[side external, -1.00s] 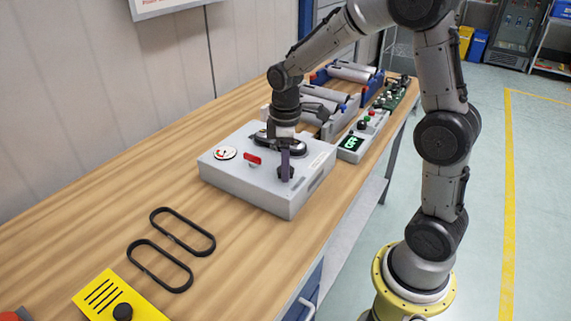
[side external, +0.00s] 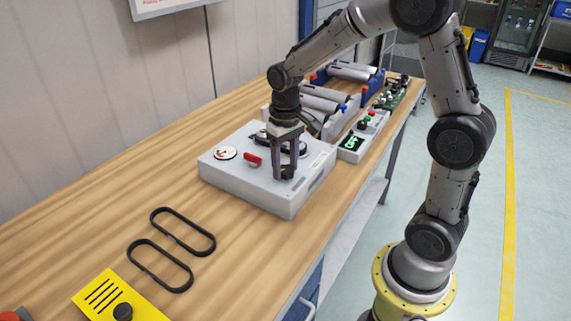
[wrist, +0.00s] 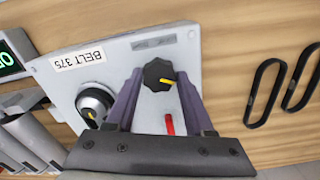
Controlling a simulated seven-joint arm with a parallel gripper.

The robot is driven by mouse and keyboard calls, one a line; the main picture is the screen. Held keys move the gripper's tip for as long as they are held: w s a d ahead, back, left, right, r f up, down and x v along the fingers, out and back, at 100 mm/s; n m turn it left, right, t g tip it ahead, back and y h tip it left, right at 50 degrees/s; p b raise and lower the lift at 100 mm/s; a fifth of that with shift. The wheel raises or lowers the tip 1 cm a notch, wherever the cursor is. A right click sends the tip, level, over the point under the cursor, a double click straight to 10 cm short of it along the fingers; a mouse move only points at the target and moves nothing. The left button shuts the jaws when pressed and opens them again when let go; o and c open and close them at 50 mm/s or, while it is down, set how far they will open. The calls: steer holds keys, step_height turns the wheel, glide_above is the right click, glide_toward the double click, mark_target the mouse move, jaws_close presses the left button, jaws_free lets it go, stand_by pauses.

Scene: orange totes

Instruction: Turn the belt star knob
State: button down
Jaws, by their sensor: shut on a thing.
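The black star knob (wrist: 158,74), with a yellow mark, sits on the light grey box labelled BELT 375 (wrist: 190,50). In the side view the knob (side external: 287,173) is low between my fingers and partly hidden. My gripper (wrist: 161,80) points down at the box, with one purple-grey finger on each side of the knob, and is shut on it. In the side view my gripper (side external: 285,168) stands at the right front part of the box top (side external: 245,178).
A red lever (side external: 252,160) and a round gauge (side external: 225,153) are on the box top left of my gripper. A control box with a green display (side external: 352,143) and rollers (side external: 325,93) stand behind. Two black belts (side external: 183,229) lie in front on the wooden bench.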

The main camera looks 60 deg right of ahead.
mark_target(285, 169)
steer(key=shift+r+m, duration=0.1)
steer(key=shift+m, duration=1.9)
steer(key=shift+c, duration=1.4)
jaws_free()
step_height(285, 169, up, 14)
